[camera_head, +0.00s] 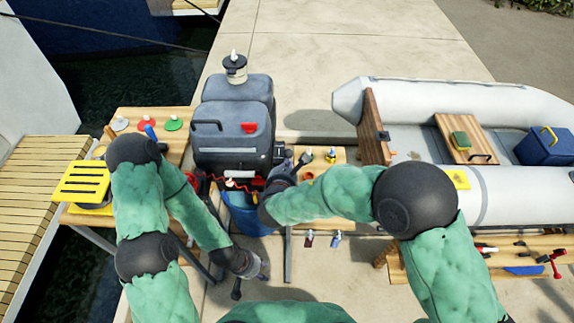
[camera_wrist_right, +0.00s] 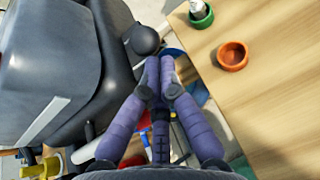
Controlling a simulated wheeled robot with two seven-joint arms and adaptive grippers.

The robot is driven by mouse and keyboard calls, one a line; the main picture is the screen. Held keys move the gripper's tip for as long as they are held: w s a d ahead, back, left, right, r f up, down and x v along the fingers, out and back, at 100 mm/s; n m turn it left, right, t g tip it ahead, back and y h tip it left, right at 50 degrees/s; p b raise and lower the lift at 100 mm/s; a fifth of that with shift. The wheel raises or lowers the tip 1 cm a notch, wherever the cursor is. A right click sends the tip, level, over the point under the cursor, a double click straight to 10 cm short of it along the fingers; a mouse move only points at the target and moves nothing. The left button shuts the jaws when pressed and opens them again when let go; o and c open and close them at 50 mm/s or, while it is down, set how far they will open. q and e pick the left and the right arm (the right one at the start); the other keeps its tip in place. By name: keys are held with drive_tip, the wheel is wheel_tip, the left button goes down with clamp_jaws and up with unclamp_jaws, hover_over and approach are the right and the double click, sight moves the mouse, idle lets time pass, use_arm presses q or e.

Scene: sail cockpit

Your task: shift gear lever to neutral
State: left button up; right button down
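The outboard motor (camera_head: 232,125) is a large dark grey unit left of the wooden table in the head view; its grey body (camera_wrist_right: 50,70) also fills the left of the right wrist view. A black ball knob (camera_wrist_right: 145,39), which looks like the gear lever's end, stands out from the motor's side. My right gripper (camera_wrist_right: 160,62) has its two purple fingertips together just below the knob, touching or very close to it; no shaft shows between them. In the head view the right gripper (camera_head: 284,163) is beside the motor. My left gripper (camera_head: 262,268) hangs low at the front, its fingers unclear.
The wooden table (camera_wrist_right: 270,110) beside the right gripper carries a green cup (camera_wrist_right: 201,15) and an orange cup (camera_wrist_right: 232,55). A blue bucket (camera_head: 248,218) stands below the motor. An inflatable boat (camera_head: 480,105) lies at right. A yellow slatted piece (camera_head: 82,181) lies at left.

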drive_tip(key=shift+w+r+g+p, duration=0.5)
drive_tip(key=shift+r+p, duration=0.2)
drive_tip(key=shift+p, duration=0.75)
drive_tip(key=w+r+g+p, duration=0.1)
drive_tip(key=p, duration=0.2)
drive_tip(key=w+g+p, duration=0.1)
drive_tip(key=p, duration=0.3)
drive_tip(key=w+r+g+p, duration=0.1)
drive_tip(key=w+g+p, duration=0.1)
drive_tip(key=p, duration=0.2)
drive_tip(key=shift+r, duration=0.35)
drive_tip(key=shift+w+p, duration=0.4)
drive_tip(key=shift+p, duration=0.1)
drive_tip(key=shift+w+p, duration=0.35)
drive_tip(key=shift+w, duration=0.15)
drive_tip(key=shift+w+r, duration=0.1)
drive_tip(key=shift+w, duration=0.05)
drive_tip(key=shift+a, duration=0.1)
